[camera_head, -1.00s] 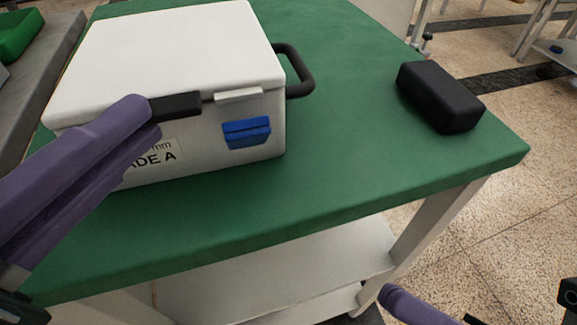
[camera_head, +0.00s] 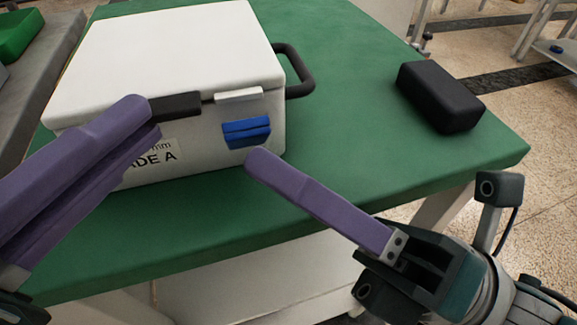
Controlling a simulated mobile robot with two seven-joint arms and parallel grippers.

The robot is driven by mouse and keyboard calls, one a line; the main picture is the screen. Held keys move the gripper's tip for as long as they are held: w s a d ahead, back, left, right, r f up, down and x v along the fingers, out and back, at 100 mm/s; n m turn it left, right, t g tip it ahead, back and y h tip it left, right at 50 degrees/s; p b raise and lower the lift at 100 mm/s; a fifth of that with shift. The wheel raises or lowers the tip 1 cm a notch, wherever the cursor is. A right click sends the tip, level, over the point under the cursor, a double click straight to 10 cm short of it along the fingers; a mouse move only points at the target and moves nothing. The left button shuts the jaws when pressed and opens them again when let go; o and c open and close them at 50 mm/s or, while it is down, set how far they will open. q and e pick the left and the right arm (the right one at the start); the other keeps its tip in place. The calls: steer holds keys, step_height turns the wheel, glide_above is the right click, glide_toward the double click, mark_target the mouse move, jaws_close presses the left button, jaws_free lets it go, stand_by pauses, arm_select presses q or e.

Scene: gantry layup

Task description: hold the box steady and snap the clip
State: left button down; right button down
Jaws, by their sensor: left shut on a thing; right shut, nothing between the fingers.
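A white box (camera_head: 165,55) with a closed lid stands on the green table. A blue clip (camera_head: 246,132) sits on its front wall, below a white lip (camera_head: 239,95) at the lid's edge. My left gripper (camera_head: 148,118) is shut at the box's front upper edge, its purple fingertips against a black part (camera_head: 176,105) there; they hide part of the front wall and label. My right gripper (camera_head: 256,158) is shut and empty, its purple fingertips just below the blue clip. I cannot tell whether they touch it.
A black block (camera_head: 440,97) lies on the right of the green table top (camera_head: 345,130). A black handle (camera_head: 296,70) sticks out from the box's right side. A green bin (camera_head: 18,32) stands on a grey surface at far left.

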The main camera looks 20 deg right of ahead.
steer(key=shift+w+r+m+h, duration=0.1)
steer(key=shift+r+m+h, duration=0.35)
steer(key=shift+m+h, duration=0.5)
steer(key=shift+w+r+m+h, duration=0.1)
steer(key=shift+r+m+h, duration=0.3)
steer(key=shift+m, duration=0.45)
steer(key=shift+w+r+m+h, duration=0.1)
steer(key=shift+m+h, duration=0.15)
steer(key=shift+m, duration=0.05)
steer(key=shift+w+r+g, duration=0.2)
steer(key=shift+g, duration=0.1)
steer(key=shift+s, duration=0.1)
